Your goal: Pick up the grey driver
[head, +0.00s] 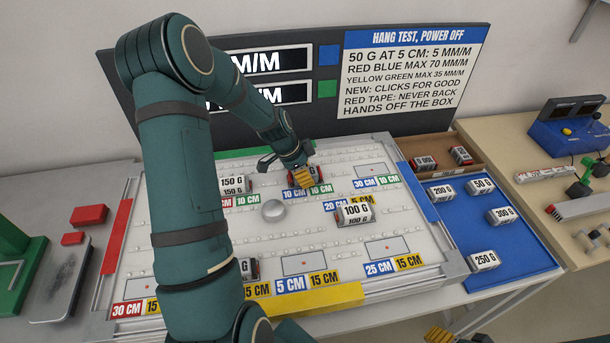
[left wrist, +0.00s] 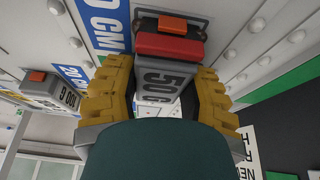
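I cannot make out for certain which thing is the grey driver. A plain round silver-grey piece (head: 273,210) stands on the white board (head: 300,243), left of the 100 G block. My left gripper (head: 303,178) is low over the back middle of the board, apart from the round piece. In the left wrist view its yellow fingers (left wrist: 162,92) stand on both sides of a grey 50 G block (left wrist: 154,80) with a red top; whether they press on it I cannot tell. My right gripper (head: 455,337) shows only partly at the bottom edge.
Blocks marked 150 G (head: 232,185) and 100 G (head: 355,212) stand on the board. A blue tray (head: 520,250) with several weights lies right of it. A dark sign panel (head: 325,115) rises behind. A green-and-black tool (head: 582,185) lies at far right.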

